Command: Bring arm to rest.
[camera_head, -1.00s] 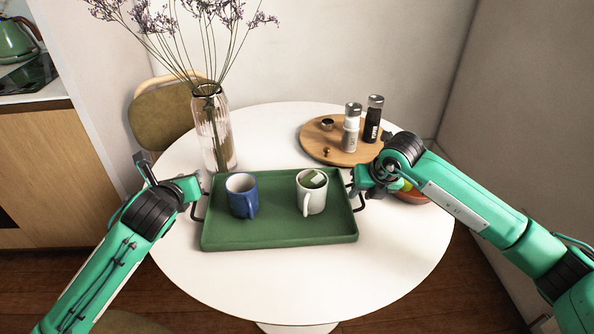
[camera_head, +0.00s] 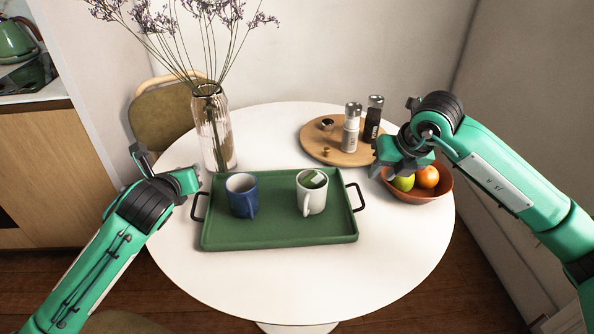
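The green tray (camera_head: 280,235) sits flat on the round white table (camera_head: 300,285), with a blue mug (camera_head: 243,196) and a white mug (camera_head: 311,196) upright on it. Its black handles are bare. My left gripper (camera_head: 193,181) is just beside the left handle, apart from it; its finger gap does not show clearly. My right gripper (camera_head: 402,166) is right of and above the tray, over the fruit bowl. Its fingers look spread, with nothing between them.
The brown bowl (camera_head: 420,191) with fruit stands under my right gripper. A round wooden board (camera_head: 325,151) with two shakers is left of it. A tall glass vase (camera_head: 214,135) with dry flowers stands behind the tray. The table's front is clear; walls are behind and right.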

